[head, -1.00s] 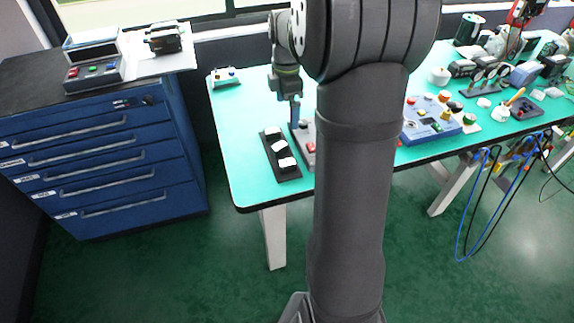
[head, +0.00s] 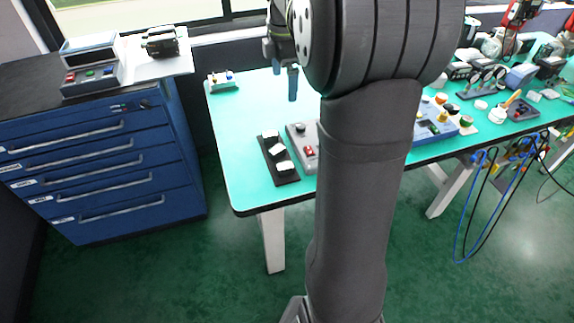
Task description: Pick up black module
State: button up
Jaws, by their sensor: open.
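My own arm hides part of the gripper's upper body and the middle of the table.
A grey box (head: 308,160) with a red button stands right beside the module. A blue control box (head: 437,128) is right of my arm. The green tabletop (head: 237,130) is bare left of the module.

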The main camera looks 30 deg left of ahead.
jog(key=shift+r, duration=0.25)
jog(key=shift+c, duration=0.2)
jog(key=c, duration=0.9)
send_over(285, 165)
jog(key=f, duration=2.6)
jog(key=shift+s+a+f, duration=0.1)
jog(key=shift+s+a, duration=0.05)
jog(key=shift+s, duration=0.15)
jog(key=shift+w+f, duration=0.15)
jog(key=shift+f, duration=1.4)
jog(key=shift+w+f, duration=0.1)
jog(key=shift+f, duration=1.45)
